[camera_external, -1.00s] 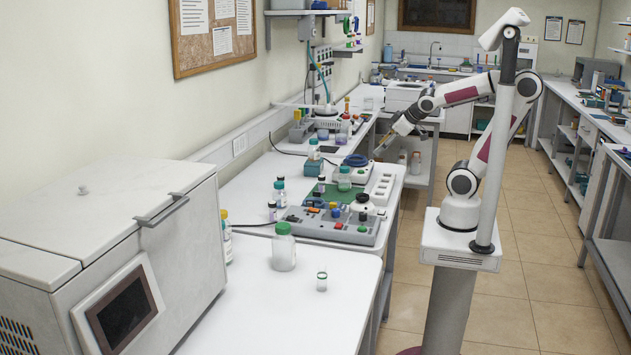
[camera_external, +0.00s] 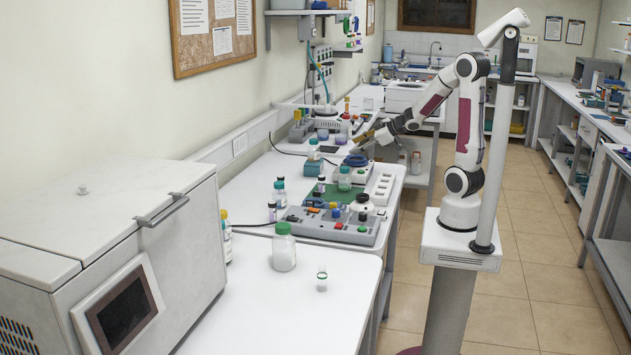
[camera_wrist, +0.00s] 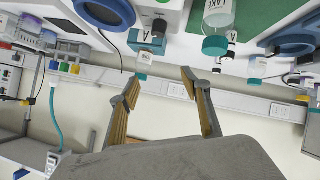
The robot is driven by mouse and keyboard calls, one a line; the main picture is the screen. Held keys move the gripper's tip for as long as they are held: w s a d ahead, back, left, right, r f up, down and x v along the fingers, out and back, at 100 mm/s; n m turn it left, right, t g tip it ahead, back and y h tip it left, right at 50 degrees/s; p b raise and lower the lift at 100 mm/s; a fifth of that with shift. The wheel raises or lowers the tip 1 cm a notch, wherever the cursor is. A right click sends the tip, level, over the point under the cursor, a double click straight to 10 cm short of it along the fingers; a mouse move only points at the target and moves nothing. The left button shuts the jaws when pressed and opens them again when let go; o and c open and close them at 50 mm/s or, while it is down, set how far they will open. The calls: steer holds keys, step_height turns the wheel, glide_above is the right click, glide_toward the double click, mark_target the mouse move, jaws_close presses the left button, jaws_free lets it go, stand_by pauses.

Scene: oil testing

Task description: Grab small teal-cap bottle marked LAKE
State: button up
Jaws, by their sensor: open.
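My gripper (camera_external: 364,139) is open and empty above the back right of the near bench. Its two fingers also show spread apart in the wrist view (camera_wrist: 160,84). Several teal-cap bottles are in view. One stands at a blue block (camera_external: 313,150) and shows beyond the left fingertip in the wrist view (camera_wrist: 143,62). A wider one (camera_external: 344,178) stands on the green mat and shows at the top of the wrist view (camera_wrist: 215,44). Another (camera_external: 280,190) stands near the wall (camera_wrist: 257,65).
A round blue-topped device (camera_external: 356,160) stands near my gripper. A grey control panel (camera_external: 320,228) lies in front of the green mat. A large green-cap jar (camera_external: 284,252) and a small vial (camera_external: 322,281) stand on the front bench, which is otherwise mostly clear.

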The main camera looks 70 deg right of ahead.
mark_target(347, 167)
steer(key=f+y, duration=0.2)
steer(key=a+f+n+y, duration=0.1)
steer(key=shift+f+t, duration=0.3)
steer(key=shift+s+a+f+n+t+y, duration=0.15)
steer(key=shift+s+a+f+y, duration=0.4)
steer(key=shift+s+a+y, duration=0.45)
steer(key=shift+s+a+f+n+t+y, duration=0.15)
steer(key=shift+s+a+f+y, duration=0.45)
steer(key=shift+y, duration=0.7)
steer(key=shift+w+a+r, duration=0.1)
steer(key=shift+w, duration=0.05)
steer(key=shift+x, duration=1.15)
steer(key=shift+w+a, duration=0.1)
steer(key=shift+a+x, duration=0.25)
steer(key=shift+x, duration=2.15)
